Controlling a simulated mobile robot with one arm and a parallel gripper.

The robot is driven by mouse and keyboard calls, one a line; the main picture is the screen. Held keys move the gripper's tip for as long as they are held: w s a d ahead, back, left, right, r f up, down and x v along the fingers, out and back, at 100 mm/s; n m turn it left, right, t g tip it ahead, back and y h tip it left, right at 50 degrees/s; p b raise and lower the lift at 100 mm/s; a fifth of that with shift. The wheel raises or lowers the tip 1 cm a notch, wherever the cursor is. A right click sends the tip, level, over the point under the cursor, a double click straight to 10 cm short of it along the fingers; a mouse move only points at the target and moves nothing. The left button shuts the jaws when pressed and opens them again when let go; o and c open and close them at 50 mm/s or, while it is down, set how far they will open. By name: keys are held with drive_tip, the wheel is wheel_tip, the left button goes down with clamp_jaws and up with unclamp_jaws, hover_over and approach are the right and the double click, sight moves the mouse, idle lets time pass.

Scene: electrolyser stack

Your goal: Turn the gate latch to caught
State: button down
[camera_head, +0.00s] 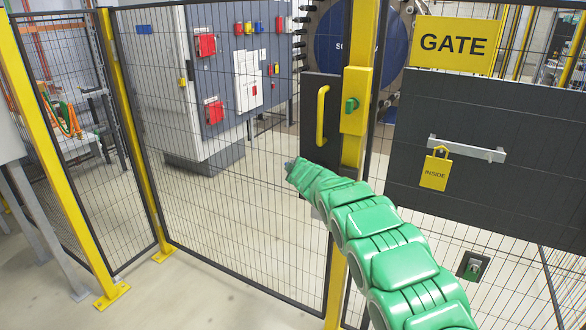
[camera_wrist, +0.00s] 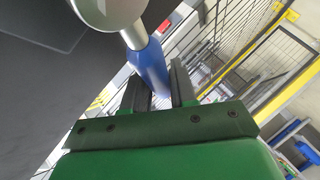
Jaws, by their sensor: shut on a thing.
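In the wrist view a lever with a blue grip (camera_wrist: 151,66) runs down from a round silver hub (camera_wrist: 106,8). It is likely the gate latch; which position it is in I cannot tell. My gripper (camera_wrist: 160,88) has its two dark fingers on either side of the blue grip, shut on it. In the head view my green arm reaches to the gate's edge, and the lever is hidden or too small to make out. The gate carries a dark panel (camera_head: 480,185) under a yellow GATE sign (camera_head: 455,42).
A yellow box with a green knob (camera_head: 351,105) sits on the yellow post, beside a yellow pull handle (camera_head: 322,115). A yellow INSIDE tag (camera_head: 435,172) hangs from a metal bar (camera_head: 475,151).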

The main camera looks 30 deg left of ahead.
idle(0.4)
drive_tip(key=c, duration=1.3)
unclamp_jaws()
drive_tip(key=shift+o, duration=0.2)
drive_tip(key=shift+s+d+r, duration=0.1)
drive_tip(key=shift+s+d+r, duration=0.25)
drive_tip(key=shift+s+d, duration=0.15)
drive_tip(key=shift+s, duration=0.05)
drive_tip(key=v, duration=0.6)
drive_tip(key=shift+s, duration=0.1)
drive_tip(key=shift+c, duration=0.5)
